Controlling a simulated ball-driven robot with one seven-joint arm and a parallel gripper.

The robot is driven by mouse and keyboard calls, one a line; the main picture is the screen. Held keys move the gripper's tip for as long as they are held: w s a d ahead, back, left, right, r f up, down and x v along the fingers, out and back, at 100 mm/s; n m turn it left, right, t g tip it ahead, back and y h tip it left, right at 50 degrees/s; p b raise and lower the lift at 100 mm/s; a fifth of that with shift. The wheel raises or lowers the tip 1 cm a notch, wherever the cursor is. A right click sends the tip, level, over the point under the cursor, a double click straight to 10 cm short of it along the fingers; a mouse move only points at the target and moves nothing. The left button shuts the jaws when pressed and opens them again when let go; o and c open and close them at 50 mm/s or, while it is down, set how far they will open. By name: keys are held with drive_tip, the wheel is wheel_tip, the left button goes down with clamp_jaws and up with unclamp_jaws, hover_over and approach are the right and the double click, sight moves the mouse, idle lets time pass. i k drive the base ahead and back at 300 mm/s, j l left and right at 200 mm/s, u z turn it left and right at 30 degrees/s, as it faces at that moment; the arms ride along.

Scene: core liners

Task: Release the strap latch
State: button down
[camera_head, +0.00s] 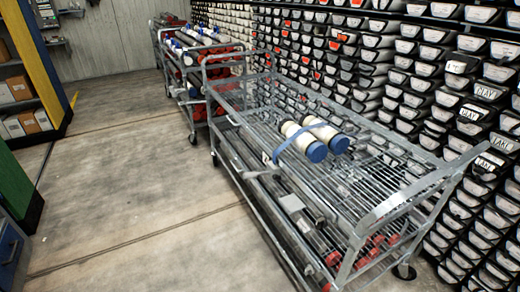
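A blue strap (291,140) runs over two cream core liners with blue end caps, the left one (299,137) and the right one (325,131). They lie side by side on the upper wire shelf of a grey metal cart (385,205). The strap comes down towards the cart's near left rail, where a small white piece (265,158) shows. A light grey block (291,203) sits lower on that side. I cannot tell which of these, if either, is the strap latch. My gripper is not in view.
Racks of labelled core liners (420,85) line the right and back. Red-capped liners (365,252) lie on the cart's lower shelf. A second loaded cart (205,60) stands behind. Shelving (15,90) is at far left. The concrete floor (130,170) left of the cart is clear.

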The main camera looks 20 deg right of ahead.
sight(275, 177)
drive_tip(key=i+l+u, duration=0.1)
drive_tip(key=i, duration=0.4)
drive_tip(key=i+l+u, duration=0.1)
drive_tip(key=i+l, duration=0.25)
drive_tip(key=i+l+u, duration=0.1)
drive_tip(key=i+l, duration=0.2)
drive_tip(key=i, duration=0.3)
